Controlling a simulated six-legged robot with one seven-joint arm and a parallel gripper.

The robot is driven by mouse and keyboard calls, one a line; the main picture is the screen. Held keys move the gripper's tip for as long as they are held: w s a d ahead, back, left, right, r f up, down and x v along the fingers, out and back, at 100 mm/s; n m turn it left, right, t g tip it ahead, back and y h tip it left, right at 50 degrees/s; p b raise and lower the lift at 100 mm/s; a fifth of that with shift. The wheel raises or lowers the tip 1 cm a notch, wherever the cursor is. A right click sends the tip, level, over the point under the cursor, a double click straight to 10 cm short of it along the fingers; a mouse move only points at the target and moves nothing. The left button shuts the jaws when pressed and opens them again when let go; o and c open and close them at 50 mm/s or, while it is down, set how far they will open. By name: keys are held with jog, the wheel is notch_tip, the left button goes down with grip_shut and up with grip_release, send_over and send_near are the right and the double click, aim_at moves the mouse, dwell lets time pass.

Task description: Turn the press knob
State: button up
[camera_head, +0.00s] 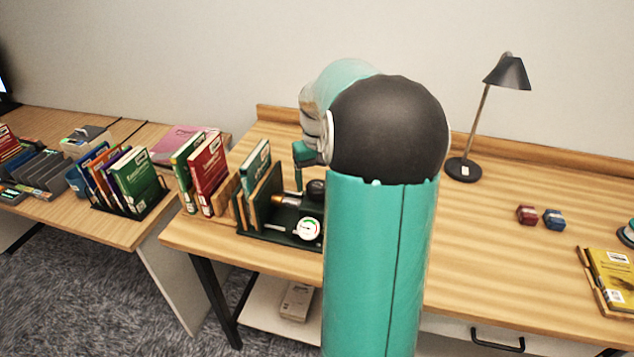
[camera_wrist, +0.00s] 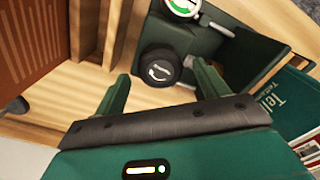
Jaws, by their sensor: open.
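The press (camera_head: 275,236) is a dark green unit on the desk, left of my arm in the head view, with a white round gauge (camera_head: 308,229) at its front. Its black round knob (camera_head: 316,188) is partly hidden by my arm there. In the wrist view the knob (camera_wrist: 159,67) shows a white curved mark on its face. My gripper (camera_wrist: 161,72) is open, with its green fingers on either side of the knob in the picture. I see no contact, and the gap to the knob is hard to judge. The gauge also shows in the wrist view (camera_wrist: 182,6).
Upright books (camera_head: 208,172) stand left of the press, with a wooden holder between. A desk lamp (camera_head: 463,168), red and blue blocks (camera_head: 527,214) and a yellow book (camera_head: 610,272) are to the right.

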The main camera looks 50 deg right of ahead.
jog(key=shift+s+f, duration=0.1)
jog(key=shift+f, duration=0.7)
jog(key=c, duration=1)
jog(key=shift+o, duration=0.2)
jog(key=shift+m, duration=0.3)
jog(key=m, duration=1)
